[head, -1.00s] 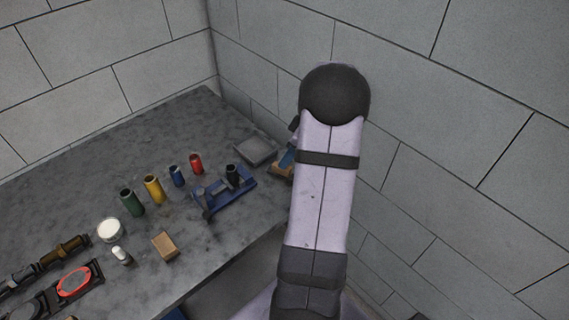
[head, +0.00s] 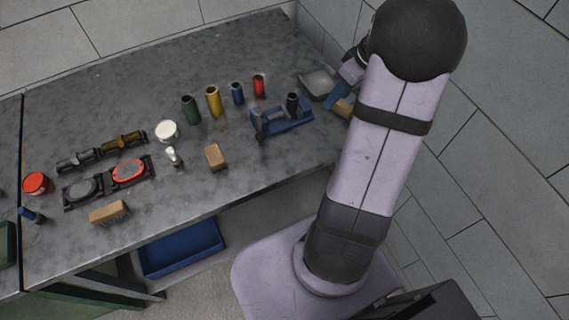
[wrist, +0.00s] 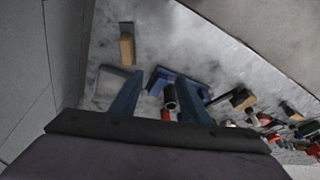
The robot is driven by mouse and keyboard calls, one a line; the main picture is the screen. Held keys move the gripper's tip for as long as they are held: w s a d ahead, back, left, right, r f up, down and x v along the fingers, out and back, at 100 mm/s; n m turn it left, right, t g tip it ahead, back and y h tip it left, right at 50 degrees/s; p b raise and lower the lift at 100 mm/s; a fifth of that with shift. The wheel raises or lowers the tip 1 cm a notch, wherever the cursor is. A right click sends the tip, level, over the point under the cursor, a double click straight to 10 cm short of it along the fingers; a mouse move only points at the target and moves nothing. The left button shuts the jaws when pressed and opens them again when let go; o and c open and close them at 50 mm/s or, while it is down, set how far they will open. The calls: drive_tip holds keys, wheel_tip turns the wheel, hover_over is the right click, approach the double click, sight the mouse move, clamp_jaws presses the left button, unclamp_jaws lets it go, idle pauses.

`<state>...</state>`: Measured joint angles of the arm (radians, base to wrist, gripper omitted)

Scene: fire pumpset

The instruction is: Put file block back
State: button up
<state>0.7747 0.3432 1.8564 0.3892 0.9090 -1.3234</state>
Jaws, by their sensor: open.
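My gripper (head: 334,100) is open over the right end of the bench, partly hidden by my arm. In the wrist view, its two blue fingers (wrist: 158,78) stand apart with nothing held between them. A wooden block (wrist: 127,45) with a dark end lies on the bench beyond the left finger. In the head view, this wooden block (head: 344,107) shows partly behind my gripper, beside a shallow grey tray (head: 318,84). Another wooden block (head: 215,157) lies near the bench's front middle. I cannot tell for certain which one is the file block.
A blue vise-like fixture (head: 282,122) holds a black cylinder (head: 292,103). Green, yellow, blue and red cylinders (head: 213,101) stand behind it. A white round tub (head: 167,131), a brush (head: 108,211) and dark fixtures are further left. Walls stand close behind and right.

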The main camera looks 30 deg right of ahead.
drive_tip(key=s+a+f+m+g+h, duration=0.1)
drive_tip(key=s+a, duration=0.5)
drive_tip(key=a, duration=0.6)
drive_tip(key=s+a+f+m+g+h, duration=0.1)
drive_tip(key=s+a+f+m+g, duration=0.1)
drive_tip(key=s+a, duration=0.5)
drive_tip(key=a, duration=0.4)
drive_tip(key=shift+a+f+m, duration=0.3)
drive_tip(key=shift+a, duration=0.1)
wheel_tip(320, 180, down, 7)
drive_tip(key=b, duration=0.7)
drive_tip(key=shift+r, duration=0.1)
